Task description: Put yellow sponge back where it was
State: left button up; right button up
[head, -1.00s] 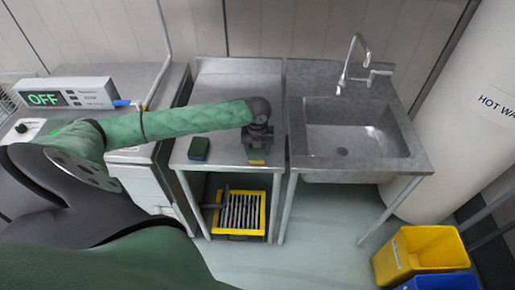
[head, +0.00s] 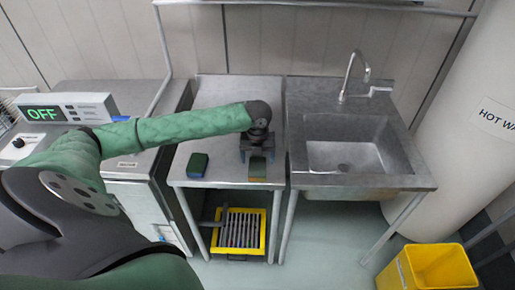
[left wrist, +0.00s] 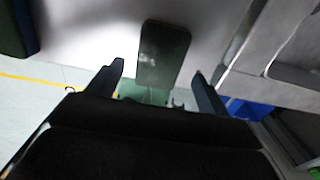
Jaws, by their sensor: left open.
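The yellow sponge (head: 257,169) has a green top and a thin yellow edge. It lies on the middle steel table near its front edge, just in front of my left gripper (head: 257,153). In the left wrist view its green top (left wrist: 163,52) shows between the two spread fingers of the left gripper (left wrist: 158,70). The left gripper is open, with visible gaps between its fingers and the sponge. A second sponge (head: 198,165), green on top with blue below, lies to the left on the same table. It shows at the wrist view's upper left corner (left wrist: 14,28). My right gripper is not visible.
A sink (head: 345,145) with a tap adjoins the table on the right. A yellow bin (head: 440,268) is at the lower right.

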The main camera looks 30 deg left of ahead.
aim_at(258, 166)
pick_arm(q)
notch_tip(258, 166, up, 8)
jog(key=b, duration=0.2)
jog(key=shift+f, duration=0.25)
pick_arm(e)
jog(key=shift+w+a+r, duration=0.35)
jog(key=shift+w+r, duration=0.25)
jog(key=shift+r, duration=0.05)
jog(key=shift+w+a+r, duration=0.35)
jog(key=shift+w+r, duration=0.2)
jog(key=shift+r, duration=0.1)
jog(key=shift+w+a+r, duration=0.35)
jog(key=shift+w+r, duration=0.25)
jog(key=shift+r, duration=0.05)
